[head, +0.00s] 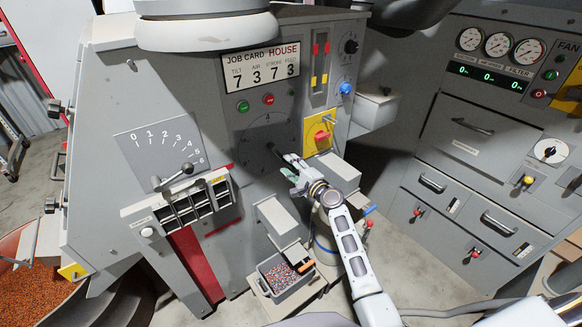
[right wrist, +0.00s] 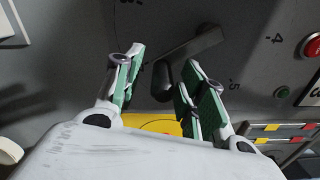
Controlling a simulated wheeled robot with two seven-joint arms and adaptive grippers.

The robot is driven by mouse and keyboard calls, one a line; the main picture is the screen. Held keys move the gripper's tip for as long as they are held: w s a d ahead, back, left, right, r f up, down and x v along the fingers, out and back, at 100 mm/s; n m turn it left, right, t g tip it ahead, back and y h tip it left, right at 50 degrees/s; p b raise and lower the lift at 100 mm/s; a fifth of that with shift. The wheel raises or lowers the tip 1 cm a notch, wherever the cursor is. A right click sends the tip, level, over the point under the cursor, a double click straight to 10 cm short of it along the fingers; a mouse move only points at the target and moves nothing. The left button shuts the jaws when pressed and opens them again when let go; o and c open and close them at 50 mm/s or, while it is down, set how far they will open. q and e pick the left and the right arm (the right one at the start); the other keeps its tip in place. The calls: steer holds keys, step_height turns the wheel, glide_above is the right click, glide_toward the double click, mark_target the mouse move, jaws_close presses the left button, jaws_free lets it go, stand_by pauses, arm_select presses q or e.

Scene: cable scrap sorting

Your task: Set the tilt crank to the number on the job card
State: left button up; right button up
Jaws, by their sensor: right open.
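The job card (head: 261,66) on the machine's front reads tilt 7, air 3, stroke 7 and feed 3. Below it is a round numbered dial (head: 260,131) with a dark crank (head: 273,149), seemingly the tilt crank. In the right wrist view the crank's dark arm (right wrist: 195,47) slants across the grey panel, with 4 and 5 printed to its right. My right gripper (head: 287,163) is open at the crank. In the right wrist view its green-padded fingers (right wrist: 165,68) stand either side of the crank's lower end; contact is unclear. My left gripper is out of view.
Left of the dial are a scale plate (head: 160,142) numbered 0 to 6, with a lever (head: 180,173). A yellow-backed red switch (head: 318,136) is close right of my gripper. A bin of scrap (head: 284,275) sits below. A gauge cabinet (head: 470,150) stands at the right.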

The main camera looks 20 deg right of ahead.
steer(key=shift+s, duration=0.1)
steer(key=v, duration=1.1)
steer(key=shift+s+d, duration=0.2)
steer(key=shift+s, duration=0.15)
stand_by(0.6)
